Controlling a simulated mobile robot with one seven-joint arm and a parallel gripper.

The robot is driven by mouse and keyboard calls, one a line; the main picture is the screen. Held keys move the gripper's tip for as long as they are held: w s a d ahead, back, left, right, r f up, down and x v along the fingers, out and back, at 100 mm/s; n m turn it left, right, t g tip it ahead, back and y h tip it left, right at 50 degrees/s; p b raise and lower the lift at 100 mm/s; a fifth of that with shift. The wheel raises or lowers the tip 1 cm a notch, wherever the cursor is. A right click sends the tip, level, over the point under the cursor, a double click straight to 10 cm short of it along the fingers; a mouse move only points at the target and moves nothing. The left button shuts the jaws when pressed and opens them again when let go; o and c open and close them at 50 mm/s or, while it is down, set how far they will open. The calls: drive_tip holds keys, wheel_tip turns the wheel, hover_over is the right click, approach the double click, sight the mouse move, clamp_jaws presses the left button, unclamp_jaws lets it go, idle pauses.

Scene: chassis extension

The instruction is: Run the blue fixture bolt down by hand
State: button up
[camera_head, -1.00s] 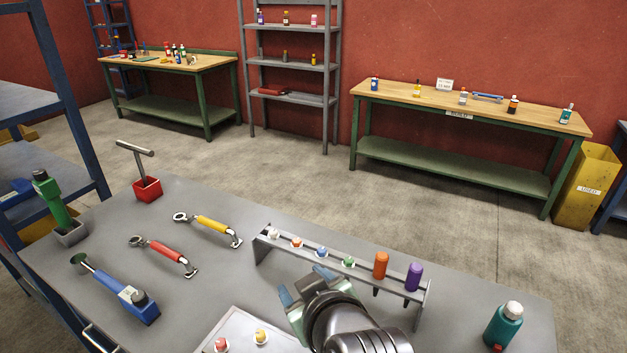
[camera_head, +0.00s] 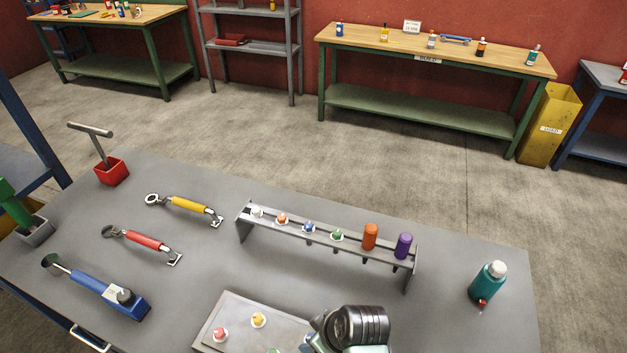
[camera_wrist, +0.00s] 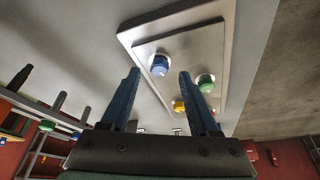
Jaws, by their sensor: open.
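The fixture plate (camera_head: 212,322) lies on the grey bench at the bottom of the head view. It also shows in the wrist view (camera_wrist: 190,36). The blue fixture bolt (camera_wrist: 159,64), with a pale collar, sits on the plate in the wrist view. It is hidden in the head view. My gripper (camera_wrist: 159,74) is open and empty, its two dark blue fingers on either side of the blue bolt's line. I cannot tell how far the tips are from it. In the head view only my wrist shows, over the plate's right side; the fingertips are hidden.
A green bolt (camera_wrist: 206,83), a yellow bolt (camera_head: 258,320) and a red bolt (camera_head: 220,334) are on the plate. Behind stands a raised rack (camera_head: 244,228) with capped pieces, including another blue one (camera_head: 308,227).

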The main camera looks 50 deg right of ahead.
drive_tip(key=shift+x, duration=1.15)
drive_tip(key=shift+d, duration=0.1)
drive_tip(key=shift+c, duration=0.2)
clamp_jaws()
